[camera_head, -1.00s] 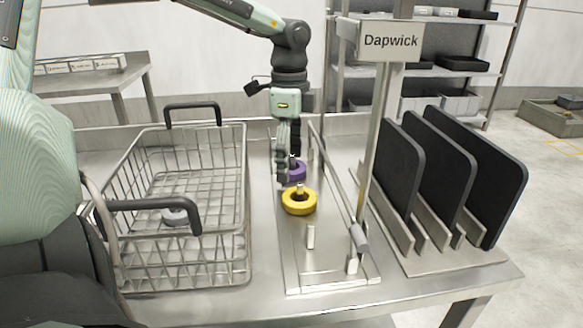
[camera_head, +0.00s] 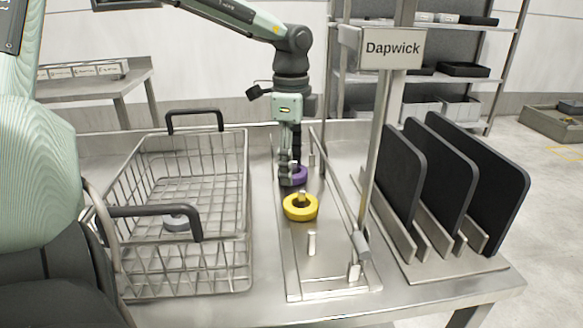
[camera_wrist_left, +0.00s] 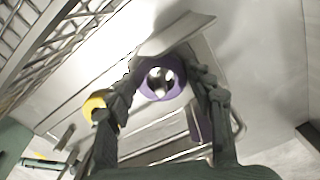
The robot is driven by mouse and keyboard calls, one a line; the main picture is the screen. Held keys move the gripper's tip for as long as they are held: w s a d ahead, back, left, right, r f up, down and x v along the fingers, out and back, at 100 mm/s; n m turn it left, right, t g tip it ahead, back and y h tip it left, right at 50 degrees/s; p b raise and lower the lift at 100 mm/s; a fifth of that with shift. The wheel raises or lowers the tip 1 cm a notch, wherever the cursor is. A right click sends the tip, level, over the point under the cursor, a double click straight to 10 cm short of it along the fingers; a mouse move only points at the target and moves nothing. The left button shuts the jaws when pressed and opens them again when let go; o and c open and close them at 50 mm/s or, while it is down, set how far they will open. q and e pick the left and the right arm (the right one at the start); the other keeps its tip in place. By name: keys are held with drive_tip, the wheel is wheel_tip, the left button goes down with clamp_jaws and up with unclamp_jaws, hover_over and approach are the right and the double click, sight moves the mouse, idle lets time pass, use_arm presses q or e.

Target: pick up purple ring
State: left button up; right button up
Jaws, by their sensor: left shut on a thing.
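The purple ring (camera_head: 300,176) is at the far part of the metal peg tray (camera_head: 295,284), behind the yellow ring (camera_head: 288,208). My left gripper (camera_head: 290,182) reaches down from above and is shut on the purple ring, hiding its left part. In the left wrist view the purple ring (camera_wrist_left: 160,92) sits between the two dark fingers, with something shiny showing through its hole. I cannot tell whether it is clear of the tray. The yellow ring sits around a short peg; it also shows in the left wrist view (camera_wrist_left: 94,106). My right gripper is not in view.
A wire basket (camera_head: 245,215) with a grey ring (camera_head: 176,222) inside stands left of the tray. The Dapwick sign (camera_head: 392,48) on its post and a rack of dark panels (camera_head: 480,185) stand to the right. A bare peg (camera_head: 311,243) stands at the tray's front.

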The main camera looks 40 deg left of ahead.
use_arm(q)
wheel_tip(320, 180, up, 18)
drive_tip(key=shift+f, duration=0.15)
idle(0.3)
idle(0.4)
drive_tip(key=shift+s+a, duration=0.15)
